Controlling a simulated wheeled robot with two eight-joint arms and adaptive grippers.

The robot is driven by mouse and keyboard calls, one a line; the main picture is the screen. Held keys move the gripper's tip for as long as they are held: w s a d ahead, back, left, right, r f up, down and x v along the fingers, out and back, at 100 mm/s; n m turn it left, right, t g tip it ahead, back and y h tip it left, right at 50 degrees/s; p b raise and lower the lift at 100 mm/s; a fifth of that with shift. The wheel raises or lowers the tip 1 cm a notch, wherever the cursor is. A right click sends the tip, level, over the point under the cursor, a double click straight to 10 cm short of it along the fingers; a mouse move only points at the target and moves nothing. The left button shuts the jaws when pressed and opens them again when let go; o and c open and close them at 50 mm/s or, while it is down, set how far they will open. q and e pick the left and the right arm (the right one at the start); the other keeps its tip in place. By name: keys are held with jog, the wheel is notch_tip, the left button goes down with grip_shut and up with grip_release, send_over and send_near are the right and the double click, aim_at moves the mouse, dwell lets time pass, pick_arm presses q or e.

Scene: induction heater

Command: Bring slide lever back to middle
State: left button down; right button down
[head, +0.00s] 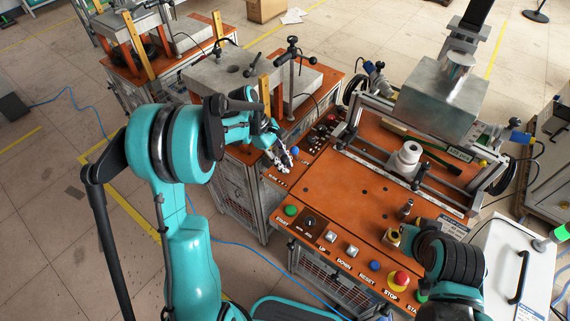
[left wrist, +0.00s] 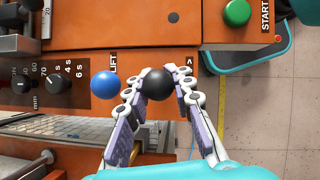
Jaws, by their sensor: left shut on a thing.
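My left gripper (head: 284,162) is over the left edge of the orange control panel in the head view. In the left wrist view its two fingers (left wrist: 159,84) are closed around a black ball knob (left wrist: 156,83), which I take to be the slide lever's. The knob is beside a ">" mark on the panel. A blue ball knob (left wrist: 104,85) stands just left of it, near the label LIFT; it also shows in the head view (head: 295,151). The shaft under the black knob is hidden. My right arm shows at the lower right, but its gripper cannot be made out.
A green START button (head: 291,210), a black dial (head: 310,222), a blue RESET button (head: 375,266) and a red STOP button (head: 400,279) line the panel's front. A metal frame with a white cylinder (head: 406,157) stands behind. The orange surface (head: 345,205) between is mostly clear.

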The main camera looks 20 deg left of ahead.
pick_arm(q)
jog(key=c, duration=1.3)
grip_release()
jog(key=shift+r, duration=0.1)
jog(key=v, duration=0.7)
jog(key=shift+a+r, duration=0.2)
jog(key=shift+r, duration=0.15)
jog(key=s+d+m+t+y, duration=0.1)
jog(key=s+m+t+y, duration=0.1)
jog(key=s+m, duration=0.3)
jog(key=s+d+r+m+t+y+b, duration=0.1)
jog(key=s+m+t+y, duration=0.1)
jog(key=s+m, duration=0.3)
jog(key=s+d+r+m+t+y, duration=0.1)
jog(key=s+m+t+y, duration=0.1)
jog(key=s+m+t, duration=0.2)
jog(key=shift+s+d+r+m, duration=0.1)
jog(key=shift+s+m, duration=0.45)
jog(key=shift+s, duration=0.55)
jog(key=shift+s+d+r+m, duration=0.15)
jog(key=shift+s+m, duration=0.4)
jog(key=shift+s, duration=0.6)
